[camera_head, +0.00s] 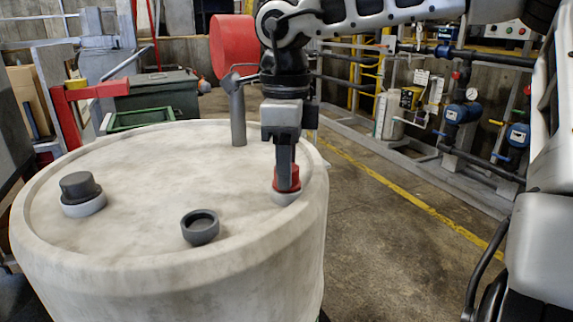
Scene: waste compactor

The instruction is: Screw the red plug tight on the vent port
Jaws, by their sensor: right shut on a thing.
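The red plug (277,184) sits at the vent port (287,198), a pale round collar near the right rim of the large whitish drum (150,150). My right gripper (287,180) points straight down from above, its fingers shut on the red plug and hiding part of it. I cannot tell from this view how far the plug is screwed in. My left gripper is not in view.
On the drum top stand a dark grey cap on a pale collar (81,190), an open dark grey ring or cup (200,226) and an upright grey pipe (238,117). Pipes and blue valves (462,113) stand at the right. The floor beside the drum is clear.

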